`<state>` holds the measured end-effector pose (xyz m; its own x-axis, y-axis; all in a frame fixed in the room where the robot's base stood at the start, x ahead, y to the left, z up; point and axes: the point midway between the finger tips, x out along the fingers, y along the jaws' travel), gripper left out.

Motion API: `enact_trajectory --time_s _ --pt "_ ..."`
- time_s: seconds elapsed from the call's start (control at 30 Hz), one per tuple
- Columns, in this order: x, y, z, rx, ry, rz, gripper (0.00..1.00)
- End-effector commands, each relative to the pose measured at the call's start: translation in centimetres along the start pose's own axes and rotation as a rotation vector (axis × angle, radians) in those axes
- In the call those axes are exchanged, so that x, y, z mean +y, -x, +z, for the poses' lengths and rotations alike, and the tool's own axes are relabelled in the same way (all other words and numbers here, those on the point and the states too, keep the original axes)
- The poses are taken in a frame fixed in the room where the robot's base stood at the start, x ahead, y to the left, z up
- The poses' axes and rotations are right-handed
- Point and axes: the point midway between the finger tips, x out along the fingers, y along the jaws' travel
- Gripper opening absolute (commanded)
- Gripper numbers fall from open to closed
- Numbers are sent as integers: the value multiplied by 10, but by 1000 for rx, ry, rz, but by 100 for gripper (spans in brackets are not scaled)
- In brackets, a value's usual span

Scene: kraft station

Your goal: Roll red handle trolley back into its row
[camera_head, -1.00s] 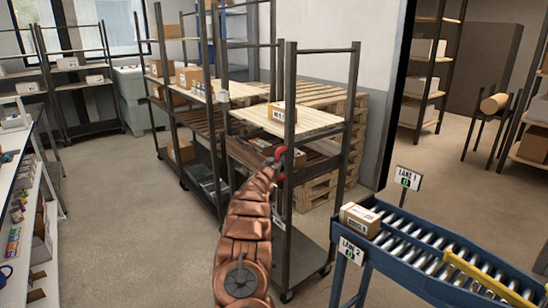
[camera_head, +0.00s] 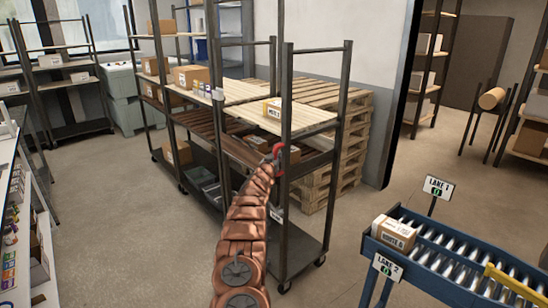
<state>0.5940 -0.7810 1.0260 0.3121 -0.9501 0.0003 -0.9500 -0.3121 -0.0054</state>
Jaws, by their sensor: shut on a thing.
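The red handle (camera_head: 280,149) is a small red piece on the near upright of the closest dark-framed trolley (camera_head: 287,190). My gripper (camera_head: 275,157) is shut on this handle, at the end of my copper-coloured arm. The trolley stands upright on castors, with a light wooden upper shelf, a lower board and a dark base deck. A small carton (camera_head: 272,107) sits on the upper shelf. Behind and to the left stands the trolley row (camera_head: 166,118), and the held trolley looks nearly in line with it. Any remaining gap is hard to judge.
Stacked pallets (camera_head: 352,125) stand close to the right of the trolley. A blue roller conveyor (camera_head: 450,262) with a carton (camera_head: 394,233) is at lower right. White shelving (camera_head: 15,250) lines the left edge. Open floor (camera_head: 120,205) lies left of the row.

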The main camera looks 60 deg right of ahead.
Motion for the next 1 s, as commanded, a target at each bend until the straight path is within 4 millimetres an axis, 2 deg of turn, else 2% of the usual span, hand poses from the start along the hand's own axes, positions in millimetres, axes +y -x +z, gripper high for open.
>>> enact_trajectory --time_s 0.33,0.37,0.6,1.0 --pt "-5 0 -4 4 0 -8 0" --pt "-5 0 -4 4 0 -8 22" --pt "-2 0 -3 3 0 -4 47" --pt "1 0 -2 2 0 0 47"
